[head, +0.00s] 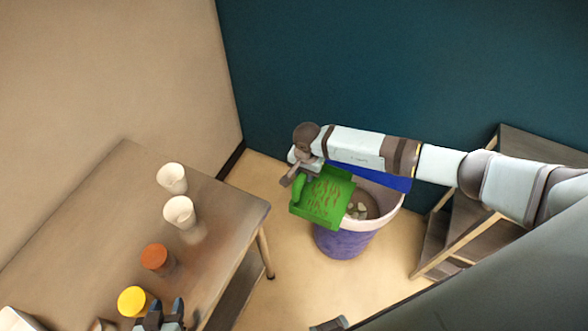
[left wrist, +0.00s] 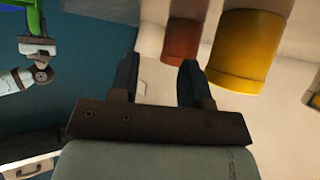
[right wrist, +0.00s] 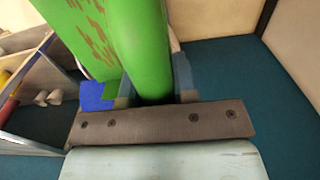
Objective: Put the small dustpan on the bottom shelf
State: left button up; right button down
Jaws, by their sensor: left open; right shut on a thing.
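The green dustpan (head: 326,199) hangs over the near left side of a bin, with reddish-brown marks on its pan. My right gripper (head: 299,175) is shut on its green handle; the right wrist view shows the handle (right wrist: 140,50) between the fingers. My left gripper (head: 165,314) is open and empty at the table's near end. In the left wrist view, the left gripper (left wrist: 158,78) has its fingers apart near an orange container and a yellow one. A wooden shelf unit (head: 470,225) with a lower level stands at the right, partly hidden by my right arm.
The purple bin (head: 342,243) holds pale pieces. The table (head: 100,200) carries two white cups (head: 179,212), an orange container (head: 154,257) and a yellow container (head: 132,300). Floor is clear between bin and shelf unit.

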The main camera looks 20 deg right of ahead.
jog(key=shift+s+r, duration=0.1)
jog(key=shift+s, duration=0.15)
